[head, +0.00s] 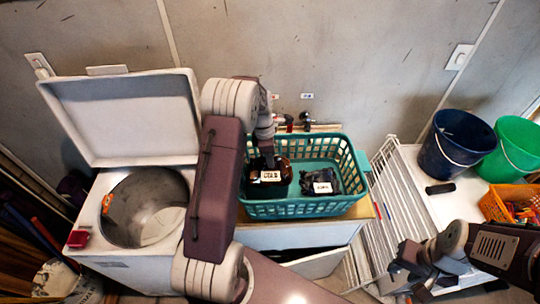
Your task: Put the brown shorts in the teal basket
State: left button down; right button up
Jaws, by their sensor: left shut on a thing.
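The teal basket (300,209) stands on a cabinet top at the centre. My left gripper (268,160) points down inside its left half and is shut on the brown shorts (284,174), a dark brown folded bundle with a small label. The shorts are within the basket's outline; I cannot tell whether they touch its floor. A dark grey folded cloth (322,178) with a white label lies in the basket to their right. My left arm hides part of the basket's left side. My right gripper (400,270) is at the lower right, away from the basket; its jaws are unclear.
An open top-loading washer (110,258) with its lid raised stands at the left. A white drying rack (385,205) is right of the basket. A blue bucket (455,142), a green bucket (517,145) and an orange basket (495,208) stand at the right.

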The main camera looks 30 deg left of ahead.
pick_arm(q)
notch_tip(320, 180, down, 6)
jog(key=b, duration=0.3)
jog(key=shift+f, duration=0.35)
jog(key=c, duration=1.3)
grip_release()
jog(key=shift+o, duration=0.2)
notch_tip(320, 180, up, 9)
jog(key=p, duration=0.8)
jog(key=shift+r, duration=0.1)
